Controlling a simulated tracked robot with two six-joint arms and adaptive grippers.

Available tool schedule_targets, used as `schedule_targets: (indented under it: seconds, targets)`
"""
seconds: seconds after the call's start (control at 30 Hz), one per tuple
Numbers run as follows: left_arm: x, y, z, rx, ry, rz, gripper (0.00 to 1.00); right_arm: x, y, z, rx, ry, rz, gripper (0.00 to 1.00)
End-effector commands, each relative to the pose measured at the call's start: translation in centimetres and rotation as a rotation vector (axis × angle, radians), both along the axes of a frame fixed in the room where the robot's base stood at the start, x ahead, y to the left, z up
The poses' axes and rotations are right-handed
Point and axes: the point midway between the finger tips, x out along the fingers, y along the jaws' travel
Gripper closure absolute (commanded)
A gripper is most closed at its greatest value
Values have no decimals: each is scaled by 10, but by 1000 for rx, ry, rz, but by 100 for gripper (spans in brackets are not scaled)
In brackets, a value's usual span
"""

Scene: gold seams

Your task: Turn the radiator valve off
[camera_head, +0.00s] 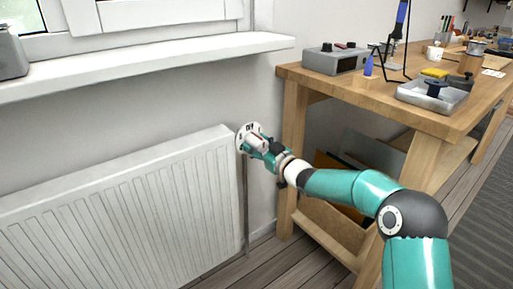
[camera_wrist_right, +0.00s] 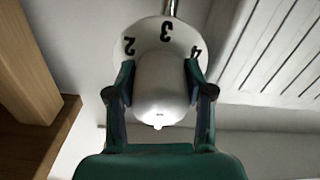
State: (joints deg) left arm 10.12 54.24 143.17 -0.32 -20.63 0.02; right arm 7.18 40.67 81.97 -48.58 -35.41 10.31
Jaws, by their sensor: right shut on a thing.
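The radiator valve (camera_head: 246,130) is a white knob with a round, numbered dial plate at the upper right corner of the white radiator (camera_head: 130,200). In the right wrist view the knob (camera_wrist_right: 161,85) fills the middle, and the dial behind it shows the black numbers 2, 3 and 4, with 3 in the centre. My right gripper (camera_head: 262,146) reaches the valve from the right. Its two fingers (camera_wrist_right: 160,92) are shut on the knob, one on each side. My left gripper is not in view.
A wooden workbench (camera_head: 440,118) stands to the right of the valve, holding a grey box (camera_head: 335,60) and a metal tray (camera_head: 432,97). Its leg is close behind my right forearm. A white windowsill (camera_head: 150,62) runs above the radiator. A pipe (camera_head: 245,205) drops below the valve.

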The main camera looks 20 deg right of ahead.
Motion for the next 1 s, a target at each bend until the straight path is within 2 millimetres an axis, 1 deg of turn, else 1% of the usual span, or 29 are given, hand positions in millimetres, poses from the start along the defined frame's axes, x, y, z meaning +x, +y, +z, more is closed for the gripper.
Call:
schedule_targets:
  seconds: [0.2, 0.23, 0.37, 0.4, 0.77, 0.87, 1.0]
  targets:
    - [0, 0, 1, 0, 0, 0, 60, 0, 1, 1, -4, -2, 2, 83]
    - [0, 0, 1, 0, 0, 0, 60, 0, 1, 1, -4, -2, 2, 46]
    - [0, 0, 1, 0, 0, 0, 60, 0, 1, 1, -3, -2, 2, 25]
    - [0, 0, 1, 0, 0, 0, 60, 0, 1, 1, -3, -2, 2, 23]
    - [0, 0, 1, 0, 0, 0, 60, -2, 0, 0, -1, 0, 1, 23]
    - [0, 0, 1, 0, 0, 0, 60, -8, -3, 0, 0, 0, 1, 23]
    - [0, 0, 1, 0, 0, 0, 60, -25, -9, 1, 0, 0, 1, 23]
